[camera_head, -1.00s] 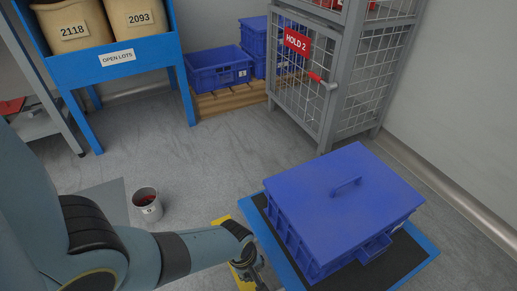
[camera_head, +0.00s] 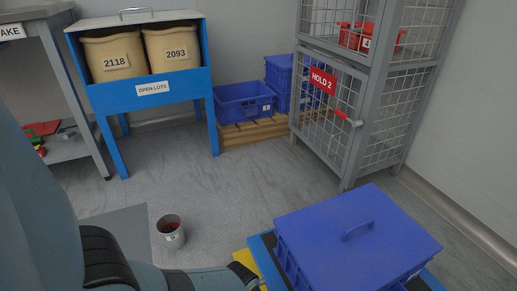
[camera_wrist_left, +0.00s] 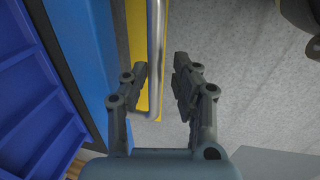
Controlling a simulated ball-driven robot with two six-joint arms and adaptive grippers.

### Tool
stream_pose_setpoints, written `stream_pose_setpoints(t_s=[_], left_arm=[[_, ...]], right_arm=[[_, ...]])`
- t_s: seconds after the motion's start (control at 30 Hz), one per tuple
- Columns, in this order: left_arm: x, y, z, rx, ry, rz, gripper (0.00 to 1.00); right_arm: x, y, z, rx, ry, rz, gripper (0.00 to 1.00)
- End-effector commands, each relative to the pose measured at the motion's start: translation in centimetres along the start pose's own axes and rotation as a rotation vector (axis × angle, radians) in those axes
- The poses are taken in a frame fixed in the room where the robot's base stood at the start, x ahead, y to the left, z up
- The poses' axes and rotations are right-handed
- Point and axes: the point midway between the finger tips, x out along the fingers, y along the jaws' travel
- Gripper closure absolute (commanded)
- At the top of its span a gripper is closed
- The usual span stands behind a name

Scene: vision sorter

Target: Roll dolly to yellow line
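The dolly (camera_head: 264,244) has a blue frame. It stands at the lower right of the head view, carrying a blue lidded crate (camera_head: 330,240) with a handle on its lid. A yellow strip (camera_head: 244,260) shows beside its left edge, also in the left wrist view (camera_wrist_left: 137,30). My left gripper (camera_wrist_left: 160,66) is open in the wrist view. A grey metal bar (camera_wrist_left: 154,50) runs between or just beyond its fingers; contact is unclear. In the head view the left gripper is cut off at the bottom edge. My right gripper is not in view.
A grey bucket (camera_head: 171,233) stands on the floor left of the dolly. A mesh cage marked HOLD 2 (camera_head: 335,120) stands behind it. Blue crates (camera_head: 245,104) rest on a pallet (camera_head: 254,131). A blue OPEN LOTS stand (camera_head: 150,90) is at left. Floor between them is clear.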

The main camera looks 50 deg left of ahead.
Motion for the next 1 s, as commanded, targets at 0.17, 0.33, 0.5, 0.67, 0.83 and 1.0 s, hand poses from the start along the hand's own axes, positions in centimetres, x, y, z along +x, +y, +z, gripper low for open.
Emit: stream_pose_setpoints(t_s=[0.17,0.33,0.5,0.67,0.83,1.0], left_arm=[[-0.1,0.2,0.0,0.0,0.001,0.003,0.62],[-0.1,0.3,0.0,0.0,0.001,0.005,0.62],[-0.9,0.3,0.0,0.001,0.001,0.007,0.62],[-2.7,0.2,0.0,0.0,0.002,0.007,0.62],[-5.6,0.2,-0.1,0.0,0.002,0.007,0.62],[-8.6,0.2,0.0,0.001,0.002,0.006,0.62]], right_arm=[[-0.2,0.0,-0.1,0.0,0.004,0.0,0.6],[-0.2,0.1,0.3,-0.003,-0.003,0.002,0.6],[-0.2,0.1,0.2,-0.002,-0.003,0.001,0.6],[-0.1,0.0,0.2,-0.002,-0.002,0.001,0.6],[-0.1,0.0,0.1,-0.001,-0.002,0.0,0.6],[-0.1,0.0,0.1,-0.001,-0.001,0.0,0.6]])
